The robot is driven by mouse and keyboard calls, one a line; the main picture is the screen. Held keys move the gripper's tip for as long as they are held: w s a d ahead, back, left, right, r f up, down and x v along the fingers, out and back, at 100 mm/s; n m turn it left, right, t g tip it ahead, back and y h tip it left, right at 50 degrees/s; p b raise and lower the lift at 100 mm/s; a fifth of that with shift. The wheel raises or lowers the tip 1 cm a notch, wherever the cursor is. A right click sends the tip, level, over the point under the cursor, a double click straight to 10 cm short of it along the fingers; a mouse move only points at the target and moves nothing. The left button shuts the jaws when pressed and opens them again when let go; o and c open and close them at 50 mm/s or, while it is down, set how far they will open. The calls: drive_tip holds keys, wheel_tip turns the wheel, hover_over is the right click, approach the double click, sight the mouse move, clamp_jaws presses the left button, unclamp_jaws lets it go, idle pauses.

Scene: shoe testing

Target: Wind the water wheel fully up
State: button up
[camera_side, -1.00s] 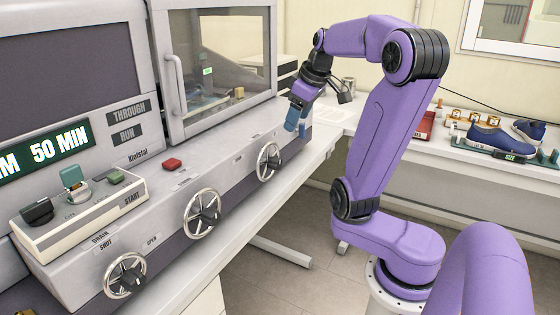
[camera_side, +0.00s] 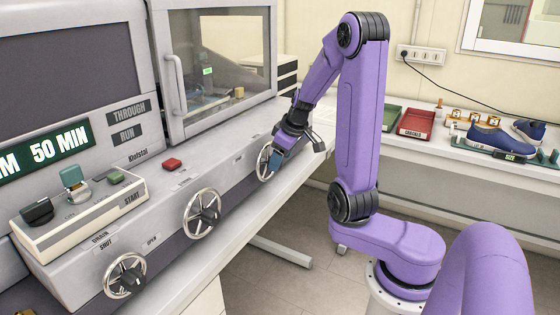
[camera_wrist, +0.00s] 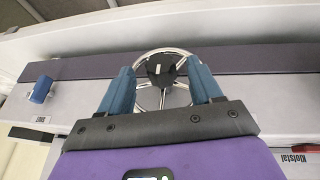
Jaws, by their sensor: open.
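The machine's far-right handwheel (camera_side: 262,164) is a chrome ring with spokes and a dark hub, partly hidden behind my gripper (camera_side: 273,160). In the wrist view this wheel (camera_wrist: 161,53) is straight ahead. My gripper (camera_wrist: 159,68) is open and empty there, its two blue fingers on either side of the dark hub, overlapping the wheel in the picture. I cannot tell whether they touch it. A middle handwheel (camera_side: 201,214) and a near-left one (camera_side: 125,275) by the DRAIN label sit on the same front face. I cannot read which wheel is the water one.
A control box (camera_side: 75,215) with switches and a red button (camera_side: 172,163) are on the machine's ledge. A small blue part (camera_wrist: 41,89) is left of the wheel in the wrist view. Trays and shoes (camera_side: 495,140) are on the back bench. The floor before the machine is clear.

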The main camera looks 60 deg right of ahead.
drive_tip(key=shift+x, duration=0.85)
drive_tip(key=c, duration=1)
drive_tip(key=shift+c, duration=0.2)
drive_tip(key=shift+d+y, duration=0.15)
drive_tip(key=shift+y, duration=0.25)
drive_tip(key=shift+d+f+m+t+y, duration=0.3)
drive_tip(key=shift+m+y, duration=0.4)
drive_tip(key=shift+y, duration=1.95)
drive_tip(key=shift+d+f+m+t+y, duration=0.25)
drive_tip(key=shift+m+y, duration=0.45)
drive_tip(key=shift+y, duration=1.9)
drive_tip(key=shift+d+f+m+t+y, duration=0.3)
drive_tip(key=shift+m+y, duration=0.4)
drive_tip(key=shift+y, duration=1.95)
drive_tip(key=shift+r, duration=0.1)
